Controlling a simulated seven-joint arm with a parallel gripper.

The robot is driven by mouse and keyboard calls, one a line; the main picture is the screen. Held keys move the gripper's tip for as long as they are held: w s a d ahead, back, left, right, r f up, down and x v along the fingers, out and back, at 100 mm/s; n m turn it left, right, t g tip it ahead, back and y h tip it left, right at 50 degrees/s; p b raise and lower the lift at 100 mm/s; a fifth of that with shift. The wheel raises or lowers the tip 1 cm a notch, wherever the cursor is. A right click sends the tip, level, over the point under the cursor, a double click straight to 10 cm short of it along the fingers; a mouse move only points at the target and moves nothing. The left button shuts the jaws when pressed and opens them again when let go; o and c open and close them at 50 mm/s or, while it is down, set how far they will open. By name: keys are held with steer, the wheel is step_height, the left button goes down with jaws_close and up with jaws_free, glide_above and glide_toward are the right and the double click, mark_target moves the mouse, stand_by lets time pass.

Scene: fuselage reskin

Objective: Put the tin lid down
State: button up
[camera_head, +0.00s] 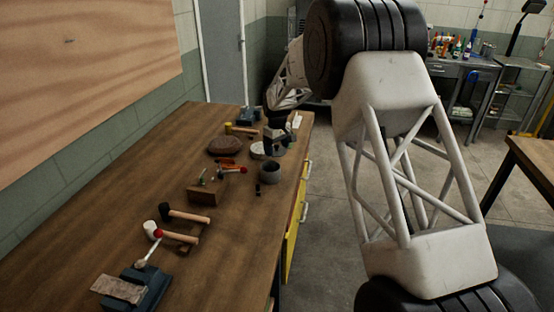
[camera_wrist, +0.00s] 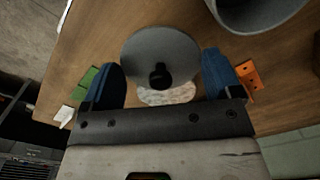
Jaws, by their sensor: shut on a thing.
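The tin lid (camera_wrist: 150,45) is a grey disc with a dark knob, seen between the two blue fingers of my gripper (camera_wrist: 162,72) in the wrist view. My gripper is shut on the lid and holds it over the wooden bench (camera_wrist: 85,40). In the head view my gripper (camera_head: 275,142) is small and dark near the bench's far right end. An open grey tin (camera_head: 271,173) stands nearer on the bench; a grey round vessel, likely this tin, shows at the top of the wrist view (camera_wrist: 258,14). The gap under the lid is hard to judge.
A pale mottled patch (camera_wrist: 168,96) lies beneath the lid. An orange piece (camera_wrist: 247,76) and a green piece (camera_wrist: 86,82) lie to either side. A brown round pad (camera_head: 224,145), mallets (camera_head: 183,217) and a vise (camera_head: 137,287) occupy the bench. Its right edge is close.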

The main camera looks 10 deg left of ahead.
mark_target(277, 152)
steer(key=shift+f, duration=0.25)
steer(key=shift+f, duration=2.5)
steer(key=shift+f, duration=0.15)
steer(key=o, duration=0.7)
step_height(277, 152, up, 12)
steer(key=shift+r, duration=0.15)
